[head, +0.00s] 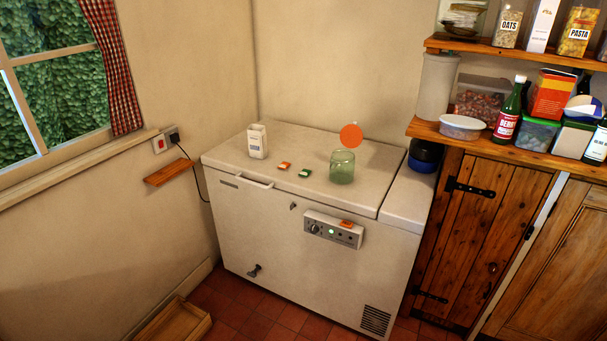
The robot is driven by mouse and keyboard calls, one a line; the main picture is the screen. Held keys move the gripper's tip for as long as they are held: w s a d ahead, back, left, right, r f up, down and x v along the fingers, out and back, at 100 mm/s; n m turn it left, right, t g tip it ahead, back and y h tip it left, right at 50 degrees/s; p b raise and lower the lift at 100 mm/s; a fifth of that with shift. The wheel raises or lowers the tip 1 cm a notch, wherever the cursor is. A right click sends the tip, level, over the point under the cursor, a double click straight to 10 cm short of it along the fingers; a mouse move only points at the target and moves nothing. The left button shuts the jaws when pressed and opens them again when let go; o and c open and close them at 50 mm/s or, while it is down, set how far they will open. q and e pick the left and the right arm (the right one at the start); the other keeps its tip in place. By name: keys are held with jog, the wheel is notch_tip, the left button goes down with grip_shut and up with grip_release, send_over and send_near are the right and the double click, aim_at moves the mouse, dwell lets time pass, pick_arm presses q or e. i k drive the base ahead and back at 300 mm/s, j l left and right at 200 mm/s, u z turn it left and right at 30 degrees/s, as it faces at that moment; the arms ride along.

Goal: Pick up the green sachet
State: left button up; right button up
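The green sachet (304,173) is small and lies flat on the white lid of the chest freezer (230,158), near the lid's middle. An orange sachet (284,166) lies just to its left, a small gap apart. A green glass (342,168) stands upright to its right. A white carton (257,141) stands upright further left on the lid. Neither of my grippers shows in the head view.
An orange disc (351,135) shows above the glass; I cannot tell what supports it. Pine shelves (440,131) with jars and bottles stand at right, above a wooden cupboard (488,240). A wooden tray (172,322) sits on the floor at left. The lid's front is clear.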

aim_at(305, 173)
jog(key=i+j+z, duration=0.1)
jog(key=i+j, duration=0.15)
jog(key=i, duration=0.25)
jog(key=i+j+z, duration=0.1)
jog(key=i+j, duration=0.2)
jog(key=i, duration=0.15)
